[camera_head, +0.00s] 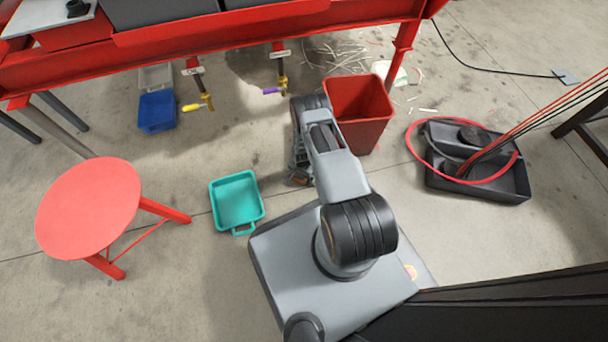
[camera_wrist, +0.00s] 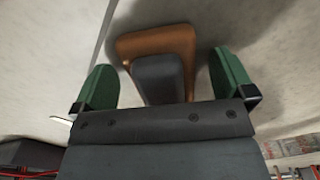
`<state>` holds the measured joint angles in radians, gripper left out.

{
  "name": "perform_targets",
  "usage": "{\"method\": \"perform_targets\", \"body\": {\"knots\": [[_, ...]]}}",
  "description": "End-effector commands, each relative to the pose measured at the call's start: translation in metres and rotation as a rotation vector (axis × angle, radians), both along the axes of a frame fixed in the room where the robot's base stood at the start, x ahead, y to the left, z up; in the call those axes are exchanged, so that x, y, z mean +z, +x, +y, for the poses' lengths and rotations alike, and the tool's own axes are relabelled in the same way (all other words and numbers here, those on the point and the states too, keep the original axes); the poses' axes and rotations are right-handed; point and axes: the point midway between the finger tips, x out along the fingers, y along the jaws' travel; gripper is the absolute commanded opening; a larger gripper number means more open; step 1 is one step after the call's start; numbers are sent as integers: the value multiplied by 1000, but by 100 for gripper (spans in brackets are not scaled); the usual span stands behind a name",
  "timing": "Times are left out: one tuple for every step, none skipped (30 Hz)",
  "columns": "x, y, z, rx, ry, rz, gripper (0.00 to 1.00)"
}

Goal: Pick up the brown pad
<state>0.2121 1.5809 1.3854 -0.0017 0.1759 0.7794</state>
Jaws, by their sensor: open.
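The brown pad (camera_wrist: 128,46) lies on the concrete floor in the wrist view, with rounded corners and a dark grey block-shaped part (camera_wrist: 158,72) on its top. My gripper (camera_wrist: 163,62) is open, with one green finger on each side of the pad and the grey part between them. No contact between fingers and pad shows. In the head view my gripper (camera_head: 299,168) is low over the floor beside my base, and only a small brown patch of the pad (camera_head: 298,181) shows beneath it; the rest is hidden.
A teal tray (camera_head: 238,203) lies left of my gripper, and a red stool (camera_head: 88,208) stands farther left. A red bin (camera_head: 358,112) stands close behind on the right. A black tray (camera_head: 490,185) with hoses is at right. A red frame (camera_head: 220,45) crosses the back.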

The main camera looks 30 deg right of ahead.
Motion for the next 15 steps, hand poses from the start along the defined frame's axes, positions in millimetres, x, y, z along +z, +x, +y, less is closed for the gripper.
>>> {"method": "perform_targets", "body": {"knots": [[-5, 1, 0, 0, 0, -1, 100], [-5, 1, 0, 0, 0, -1, 100], [-5, 1, 0, 0, 0, -1, 100], [-4, 1, 0, 0, 0, -1, 100], [-4, 1, 0, 0, 0, -1, 100], [-4, 1, 0, 0, 0, -1, 100], [-4, 1, 0, 0, 0, -1, 100], [-4, 0, 0, 0, 0, -1, 98], [-4, 0, 0, 0, 0, -1, 94], [-4, 0, 0, 0, -1, -1, 91], [-4, 0, 0, 0, -1, -1, 88], [-4, 0, 0, 0, -1, -1, 85], [-4, 0, 0, 0, -1, -1, 82], [-4, 0, 0, 0, -1, -1, 79], [-4, 0, 0, 0, -1, -1, 75]]}}
